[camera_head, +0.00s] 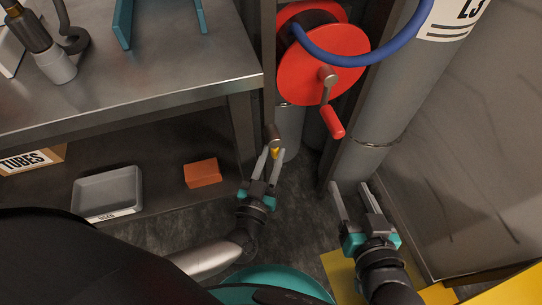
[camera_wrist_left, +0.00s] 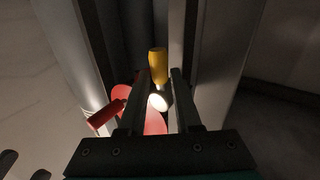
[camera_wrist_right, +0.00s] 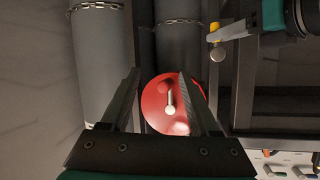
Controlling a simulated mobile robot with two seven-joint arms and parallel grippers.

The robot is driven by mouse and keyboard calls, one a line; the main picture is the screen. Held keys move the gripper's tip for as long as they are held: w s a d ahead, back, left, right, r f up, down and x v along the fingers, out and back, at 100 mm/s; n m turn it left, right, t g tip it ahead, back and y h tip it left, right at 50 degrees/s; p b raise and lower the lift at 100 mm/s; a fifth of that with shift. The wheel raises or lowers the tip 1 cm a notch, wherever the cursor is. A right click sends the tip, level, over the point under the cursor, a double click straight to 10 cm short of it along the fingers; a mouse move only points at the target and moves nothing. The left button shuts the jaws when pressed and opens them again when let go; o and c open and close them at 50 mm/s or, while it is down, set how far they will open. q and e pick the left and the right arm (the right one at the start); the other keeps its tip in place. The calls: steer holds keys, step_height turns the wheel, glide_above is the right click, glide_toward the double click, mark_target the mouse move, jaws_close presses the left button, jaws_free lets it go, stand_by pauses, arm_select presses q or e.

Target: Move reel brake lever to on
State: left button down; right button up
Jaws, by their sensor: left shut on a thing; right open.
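The brake lever has a yellow grip (camera_wrist_left: 158,62) and a round metal end, brightly lit in the left wrist view. In the head view its yellow part (camera_head: 275,153) shows between the fingertips of my left gripper (camera_head: 270,152), below the red reel (camera_head: 318,62). My left gripper is shut on the lever. The right wrist view also shows the lever's yellow part (camera_wrist_right: 213,27) at my left gripper's tip. My right gripper (camera_head: 350,186) is open and empty, below and to the right of the reel. The reel's crank has a red handle (camera_head: 333,122).
A blue hose (camera_head: 365,55) loops over the reel. A grey cylinder (camera_head: 385,105) stands right of it, held by a chain. A metal bench (camera_head: 140,80) is on the left, with a grey tray (camera_head: 108,192) and orange box (camera_head: 202,173) below its top.

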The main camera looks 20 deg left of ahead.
arm_select(q)
steer(key=shift+w+d+f+n+t+b, duration=0.15)
steer(key=shift+w+d+n+t+b, duration=0.1)
steer(key=shift+n+t+b, duration=0.35)
steer(key=shift+w+d+r+n+t+y+b, duration=0.15)
steer(key=shift+d+n+t+y, duration=0.45)
steer(key=shift+n, duration=0.95)
steer(key=shift+w+d+r+n+t+y+b, duration=0.1)
steer(key=shift+w+n+t+y, duration=0.25)
steer(key=shift+n+y, duration=0.85)
steer(key=shift+w+d+r+n+t+y+b, duration=0.15)
steer(key=shift+d+n+t+y, duration=0.35)
steer(key=shift+n, duration=1.35)
arm_select(e)
steer(key=shift+s+a+r+m+t+y, duration=0.15)
steer(key=shift+s+a+r+t+y, duration=0.15)
steer(key=shift+t, duration=0.3)
steer(key=shift+s+a+r+m+t+y, duration=0.15)
steer(key=shift+a+r+t, duration=0.25)
steer(key=shift+t, duration=0.2)
steer(key=shift+s+a+r+m+t+y, duration=0.1)
steer(key=shift+a+r+t+y, duration=0.25)
steer(key=shift+t, duration=0.25)
arm_select(q)
steer(key=shift+a, duration=0.1)
steer(key=c, duration=0.9)
jaws_free()
